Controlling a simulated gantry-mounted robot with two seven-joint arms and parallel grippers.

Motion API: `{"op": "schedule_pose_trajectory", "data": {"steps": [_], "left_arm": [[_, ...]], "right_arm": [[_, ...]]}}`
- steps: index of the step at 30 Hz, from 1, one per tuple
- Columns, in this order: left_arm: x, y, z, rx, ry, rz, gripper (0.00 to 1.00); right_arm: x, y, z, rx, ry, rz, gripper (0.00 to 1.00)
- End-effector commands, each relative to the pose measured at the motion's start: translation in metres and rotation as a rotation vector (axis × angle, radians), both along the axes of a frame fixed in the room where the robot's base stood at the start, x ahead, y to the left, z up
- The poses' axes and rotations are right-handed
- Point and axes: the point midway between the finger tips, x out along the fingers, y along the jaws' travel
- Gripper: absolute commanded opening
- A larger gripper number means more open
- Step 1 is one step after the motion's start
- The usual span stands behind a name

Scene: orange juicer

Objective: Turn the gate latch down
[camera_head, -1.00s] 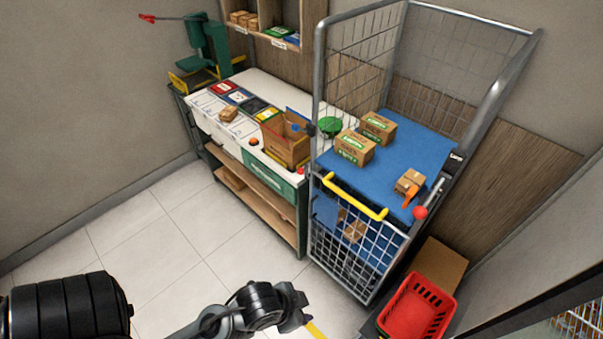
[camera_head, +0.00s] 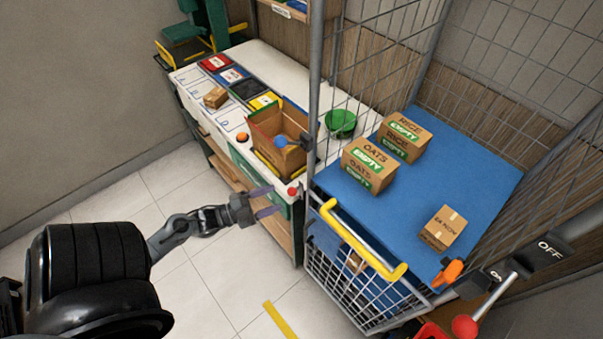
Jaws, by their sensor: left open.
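A wire roll cage has a low front gate (camera_head: 360,290) with a yellow top bar (camera_head: 365,240). An orange latch-like piece (camera_head: 452,271) sits at the gate's right end. A lever with a red ball knob (camera_head: 464,327) stands by the right post, under a dark "OFF" label (camera_head: 545,250). I cannot tell for sure which of these is the gate latch. My left gripper (camera_head: 268,202) is open and empty, left of the gate and apart from it, fingers pointing right. A small red knob (camera_head: 292,190) shows just beyond its fingertips. My right gripper is out of view.
A blue shelf (camera_head: 400,225) in the cage carries an OATS box (camera_head: 369,165), a RICE box (camera_head: 402,138) and a smaller box (camera_head: 442,229). A worktable (camera_head: 185,75) with an open carton (camera_head: 270,125) stands left.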

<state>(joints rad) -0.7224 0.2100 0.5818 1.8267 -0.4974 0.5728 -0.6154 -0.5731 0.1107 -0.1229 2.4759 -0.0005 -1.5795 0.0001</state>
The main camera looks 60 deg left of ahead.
Motion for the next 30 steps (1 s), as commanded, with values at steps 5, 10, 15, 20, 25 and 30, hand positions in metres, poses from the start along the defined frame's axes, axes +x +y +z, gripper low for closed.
{"op": "schedule_pose_trajectory", "data": {"steps": [5, 10, 15, 20, 25, 30], "left_arm": [[-0.018, 0.032, -0.033, 0.039, 0.038, 0.044, 0.57], [-0.016, 0.031, -0.039, 0.041, 0.047, 0.042, 0.57], [0.003, 0.028, -0.036, 0.041, 0.046, 0.042, 0.57], [0.029, 0.025, -0.036, 0.040, 0.045, 0.042, 0.57], [0.056, 0.022, -0.036, 0.040, 0.045, 0.042, 0.57], [0.075, 0.019, -0.037, 0.040, 0.047, 0.043, 0.57]], "right_arm": [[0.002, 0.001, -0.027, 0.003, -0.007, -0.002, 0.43], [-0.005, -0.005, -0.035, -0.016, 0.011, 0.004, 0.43], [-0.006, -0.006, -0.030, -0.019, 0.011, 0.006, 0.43], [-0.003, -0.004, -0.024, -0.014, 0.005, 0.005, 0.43], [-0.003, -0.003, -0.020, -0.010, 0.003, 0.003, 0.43], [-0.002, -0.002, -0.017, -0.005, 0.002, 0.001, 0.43]]}}
